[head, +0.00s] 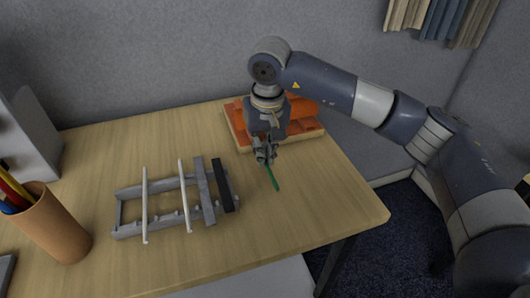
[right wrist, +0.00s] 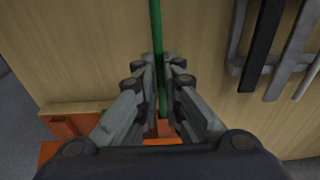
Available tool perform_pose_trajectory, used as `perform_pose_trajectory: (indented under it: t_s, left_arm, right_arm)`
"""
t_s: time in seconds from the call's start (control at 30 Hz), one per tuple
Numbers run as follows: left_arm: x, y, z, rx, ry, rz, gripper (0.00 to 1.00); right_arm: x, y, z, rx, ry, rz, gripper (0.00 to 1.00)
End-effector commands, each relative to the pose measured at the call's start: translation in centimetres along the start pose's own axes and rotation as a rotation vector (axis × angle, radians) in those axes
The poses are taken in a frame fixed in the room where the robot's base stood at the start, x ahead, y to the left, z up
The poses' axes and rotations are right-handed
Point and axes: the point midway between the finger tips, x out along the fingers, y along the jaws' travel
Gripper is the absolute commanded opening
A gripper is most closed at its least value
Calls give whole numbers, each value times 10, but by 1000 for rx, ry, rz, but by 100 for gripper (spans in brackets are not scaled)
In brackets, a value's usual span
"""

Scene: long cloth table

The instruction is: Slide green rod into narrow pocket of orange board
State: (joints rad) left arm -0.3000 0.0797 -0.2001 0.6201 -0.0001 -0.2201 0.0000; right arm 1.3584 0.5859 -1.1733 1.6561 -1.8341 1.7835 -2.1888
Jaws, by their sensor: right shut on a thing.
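The green rod (head: 272,179) is thin and points down from my right gripper (head: 265,156) in the head view. In the right wrist view the rod (right wrist: 156,25) runs between the fingers of my right gripper (right wrist: 160,72), which is shut on it. The orange board (head: 303,124) lies at the back of the table behind my right gripper, partly hidden by my wrist. It also shows at the bottom of the right wrist view (right wrist: 60,156), mostly covered by the gripper. Its narrow pocket cannot be made out. My left gripper is not in view.
A grey rack (head: 128,231) with two white rods and a black bar (head: 222,188) lies left of my right gripper. A brown cup (head: 52,228) with pencils stands at the far left. The wooden table (head: 300,205) is clear at its front right, towards the edge.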

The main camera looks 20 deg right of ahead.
Motion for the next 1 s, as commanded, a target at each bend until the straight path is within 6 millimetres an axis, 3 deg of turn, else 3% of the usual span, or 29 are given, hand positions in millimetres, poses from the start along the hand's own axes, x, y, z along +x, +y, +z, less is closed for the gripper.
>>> perform_pose_trajectory:
  t_s: [1.0]
  left_arm:
    - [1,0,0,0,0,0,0]
  right_arm:
    - [3,0,-26,1,1,0,0]
